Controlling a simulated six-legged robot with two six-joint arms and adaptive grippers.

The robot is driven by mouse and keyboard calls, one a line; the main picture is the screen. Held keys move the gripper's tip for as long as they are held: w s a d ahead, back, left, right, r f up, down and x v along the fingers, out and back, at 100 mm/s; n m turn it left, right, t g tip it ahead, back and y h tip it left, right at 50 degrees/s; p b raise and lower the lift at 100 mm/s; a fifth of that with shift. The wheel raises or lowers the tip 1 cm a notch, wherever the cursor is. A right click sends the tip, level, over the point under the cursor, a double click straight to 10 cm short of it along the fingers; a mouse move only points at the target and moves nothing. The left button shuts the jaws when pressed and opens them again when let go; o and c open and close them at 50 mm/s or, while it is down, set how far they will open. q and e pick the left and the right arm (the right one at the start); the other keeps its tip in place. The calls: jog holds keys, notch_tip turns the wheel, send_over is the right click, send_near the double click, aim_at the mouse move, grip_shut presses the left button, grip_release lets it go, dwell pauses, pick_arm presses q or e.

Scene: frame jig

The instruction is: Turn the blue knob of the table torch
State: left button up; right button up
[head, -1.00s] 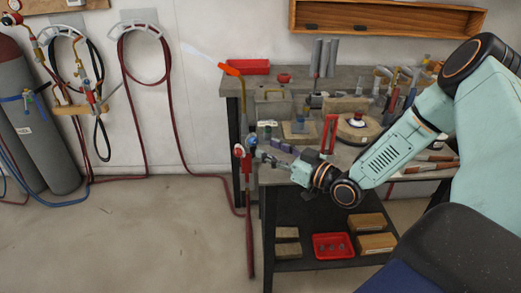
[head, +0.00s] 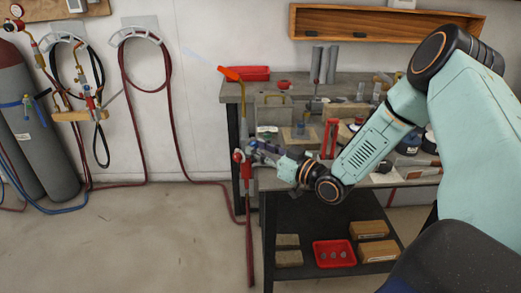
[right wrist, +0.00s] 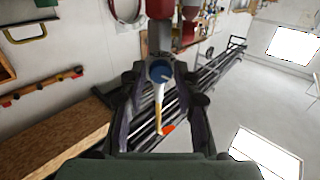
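The table torch (head: 243,118) stands upright at the left edge of the workbench, with red valve parts (head: 239,156) below its brass tube. A pale flame-like streak shows beyond its orange tip (head: 231,74). My right gripper (head: 254,148) is at the torch's valve, coming from the right. In the right wrist view the blue knob (right wrist: 160,72) lies between the two fingers of my right gripper (right wrist: 160,80). The fingers stand apart on either side of it; I see no clear grip on it. In the head view the gripper mostly hides the knob. My left gripper is not in view.
The workbench (head: 350,84) behind holds a red tray (head: 255,73), a red frame piece (head: 330,138) and several tools. The lower shelf carries a red bin (head: 333,253) and wooden blocks (head: 368,229). Gas cylinders (head: 38,130) stand at the left. The floor between is clear.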

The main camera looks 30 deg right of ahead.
grip_shut()
jog(key=shift+m, duration=0.3)
jog(key=m+b, duration=0.1)
jog(key=m, duration=1.1)
jog(key=shift+a+t+h+b, duration=0.15)
jog(key=shift+t+h+b, duration=0.15)
jog(key=shift+b, duration=0.05)
dwell(0.4)
jog(key=shift+o, duration=2.1)
grip_release()
